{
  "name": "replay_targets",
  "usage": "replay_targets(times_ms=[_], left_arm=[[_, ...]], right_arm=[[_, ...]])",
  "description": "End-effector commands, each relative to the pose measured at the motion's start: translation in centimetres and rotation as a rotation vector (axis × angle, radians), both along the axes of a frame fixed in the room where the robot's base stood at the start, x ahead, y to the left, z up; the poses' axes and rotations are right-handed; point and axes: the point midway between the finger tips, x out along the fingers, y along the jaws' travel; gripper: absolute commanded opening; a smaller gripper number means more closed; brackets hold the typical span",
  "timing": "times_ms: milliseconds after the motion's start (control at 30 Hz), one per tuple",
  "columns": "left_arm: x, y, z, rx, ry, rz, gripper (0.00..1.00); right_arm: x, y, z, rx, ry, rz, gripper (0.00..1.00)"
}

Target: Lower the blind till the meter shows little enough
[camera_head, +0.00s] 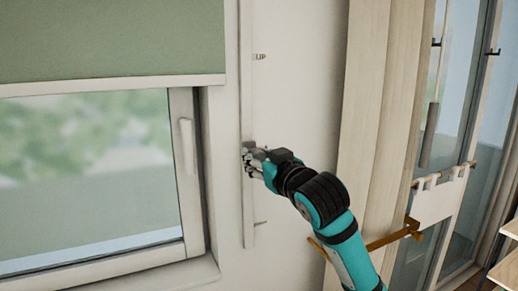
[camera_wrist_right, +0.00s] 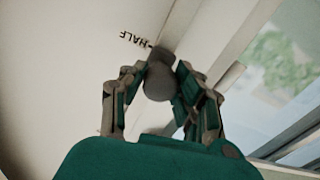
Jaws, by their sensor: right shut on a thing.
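The green blind (camera_head: 110,38) hangs over the upper part of the window, its pale bottom bar (camera_head: 110,86) level. A pale upright rail (camera_head: 246,95) runs down the wall right of the window, with an "UP" mark (camera_head: 260,57) near its top. My right gripper (camera_head: 252,158) is at the rail's middle, shut on a grey knob. No meter shows. My left gripper is not in view.
The window (camera_head: 85,165) has a handle (camera_head: 187,145) on its frame. Right of my arm stand a pale wooden panel (camera_head: 365,120), a brass-coloured bar (camera_head: 390,240) and a glazed door or window with a white cloth-like piece (camera_head: 437,200).

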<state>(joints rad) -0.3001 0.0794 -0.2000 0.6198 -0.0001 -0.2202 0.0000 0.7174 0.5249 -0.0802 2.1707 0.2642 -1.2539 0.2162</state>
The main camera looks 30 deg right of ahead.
Motion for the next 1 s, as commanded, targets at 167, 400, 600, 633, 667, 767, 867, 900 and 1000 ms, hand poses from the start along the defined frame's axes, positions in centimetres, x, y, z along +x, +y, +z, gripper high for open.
replay_targets(times_ms=[167,400,600,633,667,767,867,900,1000], left_arm=[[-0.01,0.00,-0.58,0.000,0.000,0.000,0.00],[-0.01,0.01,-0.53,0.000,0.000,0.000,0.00],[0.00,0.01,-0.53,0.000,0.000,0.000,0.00],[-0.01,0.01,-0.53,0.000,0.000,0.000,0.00],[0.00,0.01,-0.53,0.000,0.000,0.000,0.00],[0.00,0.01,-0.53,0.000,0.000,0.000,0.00],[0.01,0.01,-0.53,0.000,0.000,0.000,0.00],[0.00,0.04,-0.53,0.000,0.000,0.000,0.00],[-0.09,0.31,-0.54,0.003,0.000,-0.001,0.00]], right_arm=[[0.03,0.01,-1.09,0.001,0.002,0.000,0.00],[0.03,0.01,-1.02,0.001,0.001,0.000,0.00],[0.02,0.00,-0.98,0.000,0.000,0.000,0.43],[0.02,0.01,-0.97,0.000,0.000,0.000,0.47],[0.02,0.01,-0.97,0.000,0.000,0.000,0.51],[0.01,0.01,-0.96,0.000,0.000,0.000,0.55],[0.01,0.00,-0.95,0.000,-0.001,0.000,0.55],[0.01,0.00,-0.94,0.000,-0.001,0.000,0.55],[-0.23,0.01,-0.92,0.000,-0.002,0.000,0.55]])
